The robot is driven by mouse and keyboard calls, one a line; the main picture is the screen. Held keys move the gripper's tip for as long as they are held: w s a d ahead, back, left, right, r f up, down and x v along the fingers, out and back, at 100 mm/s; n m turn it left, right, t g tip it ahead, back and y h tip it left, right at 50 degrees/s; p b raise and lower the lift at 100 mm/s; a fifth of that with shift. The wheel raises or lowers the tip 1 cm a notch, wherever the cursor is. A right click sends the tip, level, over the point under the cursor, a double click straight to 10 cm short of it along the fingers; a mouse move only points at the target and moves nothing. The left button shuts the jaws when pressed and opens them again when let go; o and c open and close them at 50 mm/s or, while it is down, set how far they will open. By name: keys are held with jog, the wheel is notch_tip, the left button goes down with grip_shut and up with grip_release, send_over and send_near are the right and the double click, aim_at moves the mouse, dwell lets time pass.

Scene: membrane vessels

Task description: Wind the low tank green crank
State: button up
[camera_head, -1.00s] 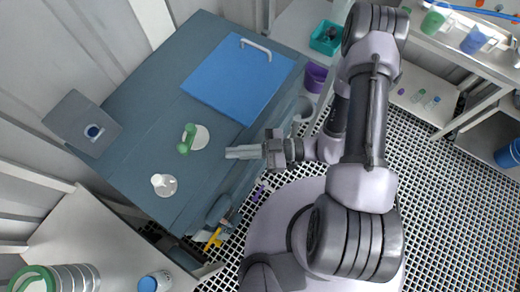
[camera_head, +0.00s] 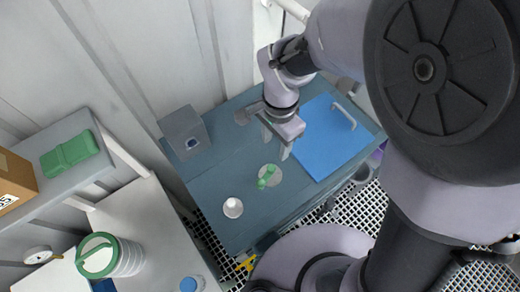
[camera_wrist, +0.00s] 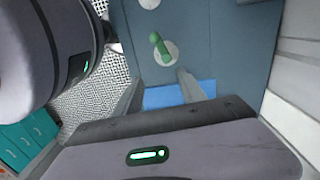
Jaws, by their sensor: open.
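The low tank (camera_head: 215,185) is a blue-grey box with a blue panel and a light handle on its top. The green crank (camera_head: 268,175) stands on a pale round disc on the tank top. It also shows in the wrist view (camera_wrist: 160,44), at the upper middle, beyond my fingers. My gripper (camera_head: 275,146) is open and empty, above the tank top, up and slightly right of the green crank in the head view. It is apart from the crank. In the wrist view the gripper body fills the bottom.
A white crank (camera_head: 233,207) on another pale disc sits left of the green one. The blue panel (camera_head: 328,140) lies to the right. A wall rises behind.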

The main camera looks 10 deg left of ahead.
aim_at(272, 168)
jog(key=shift+n+t, duration=0.3)
jog(key=shift+n, duration=0.3)
jog(key=f+b, duration=0.1)
jog(key=f, duration=0.4)
jog(key=f+b, duration=0.1)
jog(key=f, duration=0.5)
jog(key=w+f+b, duration=0.1)
jog(key=f, duration=0.4)
jog(key=shift+a+f, duration=0.2)
jog(key=shift+f, duration=0.05)
jog(key=shift+c, duration=0.5)
grip_shut()
